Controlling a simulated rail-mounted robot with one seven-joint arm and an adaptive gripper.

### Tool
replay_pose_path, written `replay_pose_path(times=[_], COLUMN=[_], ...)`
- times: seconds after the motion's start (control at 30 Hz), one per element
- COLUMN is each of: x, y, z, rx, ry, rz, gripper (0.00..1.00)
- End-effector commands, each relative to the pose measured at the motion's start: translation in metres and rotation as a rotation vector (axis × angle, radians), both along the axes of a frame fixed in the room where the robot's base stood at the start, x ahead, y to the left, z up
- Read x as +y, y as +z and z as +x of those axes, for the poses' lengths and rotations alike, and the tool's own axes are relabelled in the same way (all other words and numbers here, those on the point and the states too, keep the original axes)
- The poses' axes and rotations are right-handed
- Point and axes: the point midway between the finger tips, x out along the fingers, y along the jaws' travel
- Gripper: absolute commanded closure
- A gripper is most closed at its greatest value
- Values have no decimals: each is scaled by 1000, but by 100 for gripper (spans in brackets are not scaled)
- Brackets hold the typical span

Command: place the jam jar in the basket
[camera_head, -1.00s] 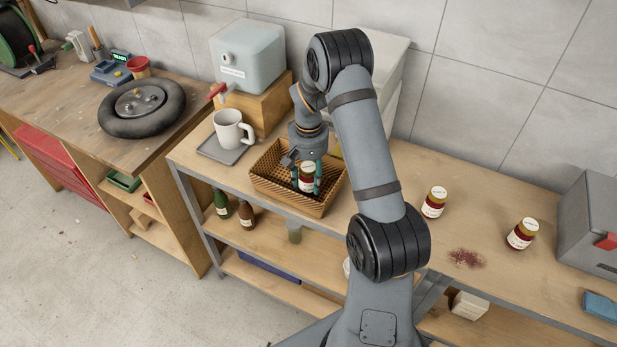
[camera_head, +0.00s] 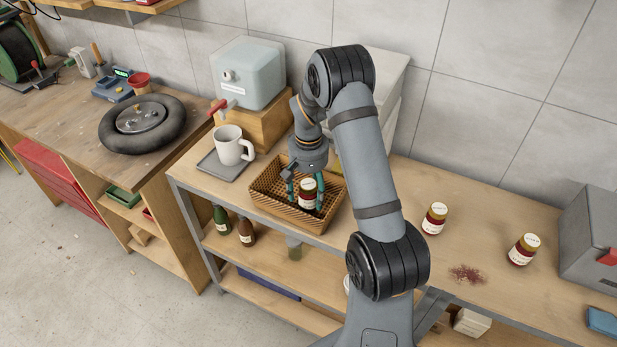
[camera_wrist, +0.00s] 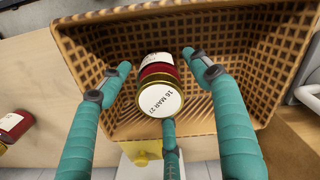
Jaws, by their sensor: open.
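A jam jar (camera_head: 307,193) with dark red contents, a white label and a gold lid is inside the wicker basket (camera_head: 265,208). The wrist view shows the jar (camera_wrist: 160,85) with its lid toward the camera, a printed date on it, and the basket's woven wall (camera_wrist: 262,60) around it. My gripper (camera_head: 306,192) is inside the basket around the jar. In the wrist view its teal fingers (camera_wrist: 162,85) are spread open, with visible gaps beside the jar. The jar's base is partly hidden.
Two more jam jars stand on the bench at right, one nearer (camera_head: 435,218) and one farther right (camera_head: 523,249), with a dark red stain (camera_head: 467,273) between them. A white mug (camera_head: 232,146) on a grey tray stands left of the basket. A grey box (camera_head: 590,240) is at far right.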

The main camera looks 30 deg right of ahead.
Motion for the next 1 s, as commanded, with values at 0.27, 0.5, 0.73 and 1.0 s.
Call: replay_pose_path(times=[0.27, 0.5, 0.73, 1.0], x=[0, 0, 0, 0], y=[59, 97, 108, 107], z=[1, 0, -1, 0], rx=[-7, -3, 1, 1], ry=[-1, -1, 0, 0], rz=[-2, -1, 0, 0], gripper=[37, 37, 37, 37])
